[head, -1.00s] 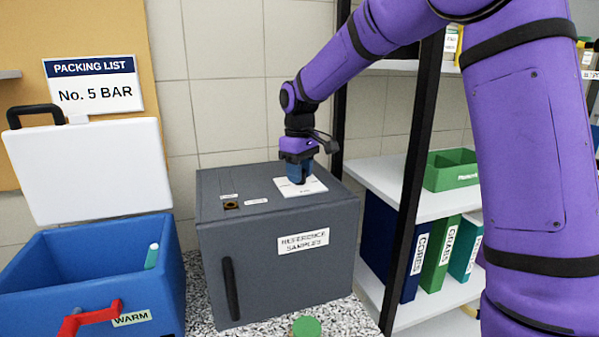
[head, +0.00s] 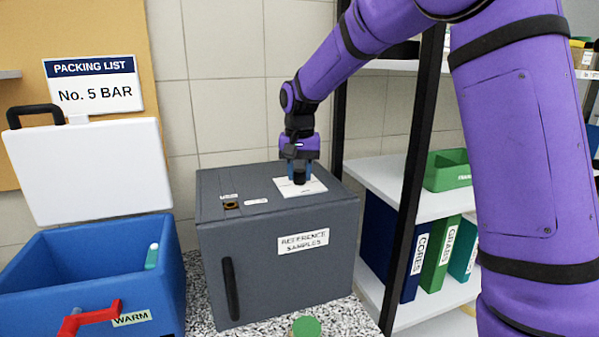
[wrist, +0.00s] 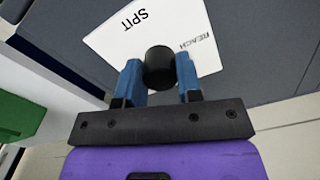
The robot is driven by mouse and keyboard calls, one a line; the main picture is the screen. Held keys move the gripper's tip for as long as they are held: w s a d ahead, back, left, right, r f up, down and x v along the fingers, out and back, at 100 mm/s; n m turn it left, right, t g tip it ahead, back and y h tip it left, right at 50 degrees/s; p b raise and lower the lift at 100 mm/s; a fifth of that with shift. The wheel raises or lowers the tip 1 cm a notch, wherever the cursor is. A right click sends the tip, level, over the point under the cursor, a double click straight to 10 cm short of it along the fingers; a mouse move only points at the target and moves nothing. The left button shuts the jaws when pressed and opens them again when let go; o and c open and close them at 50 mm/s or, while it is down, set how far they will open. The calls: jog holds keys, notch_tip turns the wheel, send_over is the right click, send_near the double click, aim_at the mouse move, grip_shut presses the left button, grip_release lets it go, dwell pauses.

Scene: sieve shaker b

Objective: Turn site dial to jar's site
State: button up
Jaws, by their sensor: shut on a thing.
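The site dial is a black round knob (wrist: 159,67) on a white plate (wrist: 105,40) on top of the grey cabinet. In the wrist view the plate reads "SPIT" and "REACH"; other marks on it are hidden. My gripper (wrist: 158,80) has its blue fingers on either side of the knob, shut on it. In the head view my gripper (head: 300,170) points down at the knob over the plate (head: 316,186). The jar with a green lid (head: 306,327) is partly cut off at the bottom edge.
The grey cabinet (head: 280,275) is labelled "REFERENCE SAMPLES". An open blue cooler (head: 70,280) with a red latch stands left. A "PACKING LIST No. 5 BAR" sign (head: 95,85) is behind it. A shelf with binders (head: 412,260) and a green bin (head: 450,172) is right.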

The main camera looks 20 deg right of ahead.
aim_at(300, 171)
jog(key=m, duration=0.4)
jog(key=shift+m, duration=0.3)
dwell(0.3)
jog(key=o, duration=0.9)
jog(key=shift+o, duration=0.2)
notch_tip(300, 171, up, 11)
jog(key=shift+f, duration=0.1)
